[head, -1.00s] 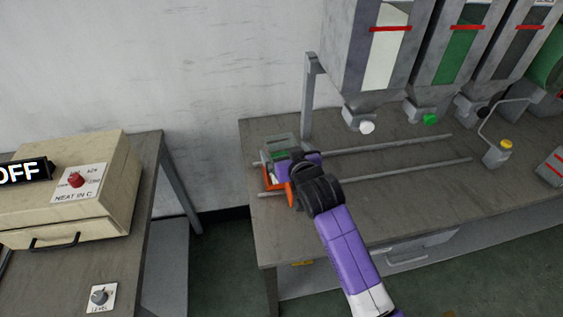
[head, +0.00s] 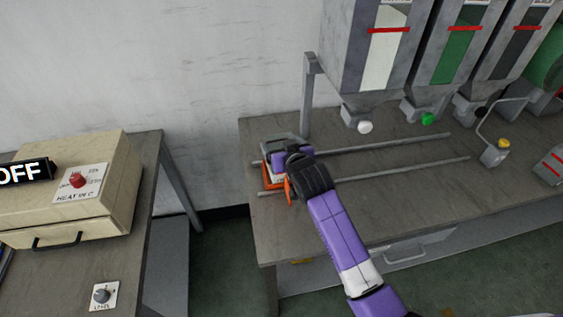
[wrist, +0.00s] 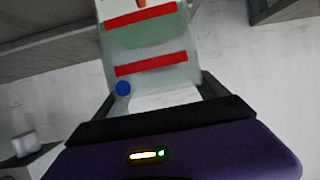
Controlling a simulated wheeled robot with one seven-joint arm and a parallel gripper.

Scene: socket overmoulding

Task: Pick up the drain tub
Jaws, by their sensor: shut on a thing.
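The drain tub looks like a pale grey box (head: 284,143) at the left end of the two rails in the head view. In the wrist view the tub (wrist: 150,50) is pale and translucent, with two red bands, a green area between them and a blue dot. My gripper (wrist: 155,97) is shut on the tub, with a dark finger at each side of it. In the head view my purple and black gripper (head: 283,158) hides much of the tub. I cannot tell whether the tub's underside is clear of the rails.
An orange part (head: 288,191) shows beside my gripper. Two metal rails (head: 400,145) run right along the worktable (head: 350,215). Hoppers (head: 385,50) and a grey post (head: 307,95) stand behind. A cream heater box (head: 70,200) stands on another table at left, across a gap.

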